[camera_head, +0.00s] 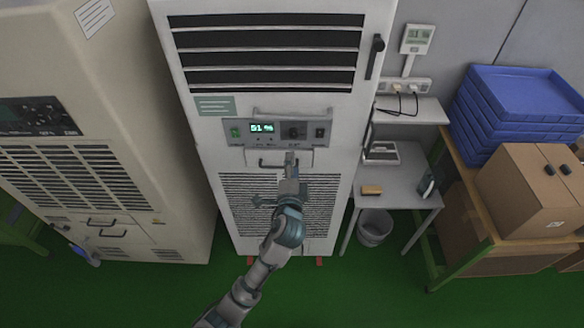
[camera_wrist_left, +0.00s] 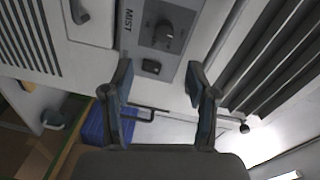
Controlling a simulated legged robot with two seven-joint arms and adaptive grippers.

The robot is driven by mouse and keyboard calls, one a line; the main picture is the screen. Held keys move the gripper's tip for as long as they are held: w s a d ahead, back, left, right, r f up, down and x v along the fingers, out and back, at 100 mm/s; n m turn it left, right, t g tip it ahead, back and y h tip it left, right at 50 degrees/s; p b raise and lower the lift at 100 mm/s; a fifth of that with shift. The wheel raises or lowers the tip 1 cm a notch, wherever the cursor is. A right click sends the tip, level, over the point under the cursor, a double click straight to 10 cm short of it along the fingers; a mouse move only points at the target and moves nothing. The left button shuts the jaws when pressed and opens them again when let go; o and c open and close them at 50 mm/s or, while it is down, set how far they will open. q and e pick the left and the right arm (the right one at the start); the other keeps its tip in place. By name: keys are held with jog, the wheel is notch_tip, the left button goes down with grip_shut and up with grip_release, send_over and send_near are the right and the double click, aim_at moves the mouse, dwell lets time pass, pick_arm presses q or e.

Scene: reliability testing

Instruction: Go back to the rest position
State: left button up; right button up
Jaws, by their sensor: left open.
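My left gripper (camera_head: 290,163) is in front of the white cabinet (camera_head: 258,165), just below its control panel (camera_head: 278,130). In the left wrist view its two fingers (camera_wrist_left: 158,82) are spread apart with nothing between them. That view shows the panel with the word MIST, a dark knob (camera_wrist_left: 165,33) and a black switch (camera_wrist_left: 151,67) beyond the fingertips. In the head view the panel also has a green-lit display (camera_head: 262,128) reading about 51 %. I cannot tell whether the gripper touches the cabinet. My right gripper is not in view.
A beige cabinet (camera_head: 110,200) stands on the left. On the right are a small grey table (camera_head: 402,205), a bin (camera_head: 374,228), blue trays (camera_head: 515,105) and a cardboard box (camera_head: 525,190). The green floor (camera_head: 340,295) in front is clear.

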pick_arm(q)
jog(key=shift+s, duration=0.4)
jog(key=a+f+n+g, duration=0.25)
jog(key=f+g, duration=0.25)
jog(key=f, duration=2.2)
jog(key=s+a+f+n+g, duration=0.1)
jog(key=s+a+f+g, duration=0.2)
jog(key=f, duration=0.7)
jog(key=s+a+f+n+g, duration=0.1)
jog(key=s+a+f, duration=0.1)
jog(key=s+f, duration=0.5)
jog(key=s+a+f+n+g, duration=0.2)
jog(key=s+a+f, duration=0.2)
jog(key=s+f, duration=0.55)
jog(key=s+a+f+n+g, duration=0.2)
jog(key=s+a+f, duration=0.2)
jog(key=s+f, duration=0.55)
jog(key=s+a+f+n+g, duration=0.1)
jog(key=s+a+f, duration=0.1)
jog(key=s, duration=0.6)
jog(key=s+a+f+n+g, duration=0.1)
jog(key=s+a+f+n, duration=0.1)
jog(key=s, duration=0.6)
jog(key=s+a+f+n+g, duration=0.1)
jog(key=s+a+f, duration=0.3)
jog(key=s, duration=0.4)
jog(key=shift+a+f+n+y, duration=0.25)
jog(key=shift+f+n+y, duration=0.1)
jog(key=shift+n, duration=0.2)
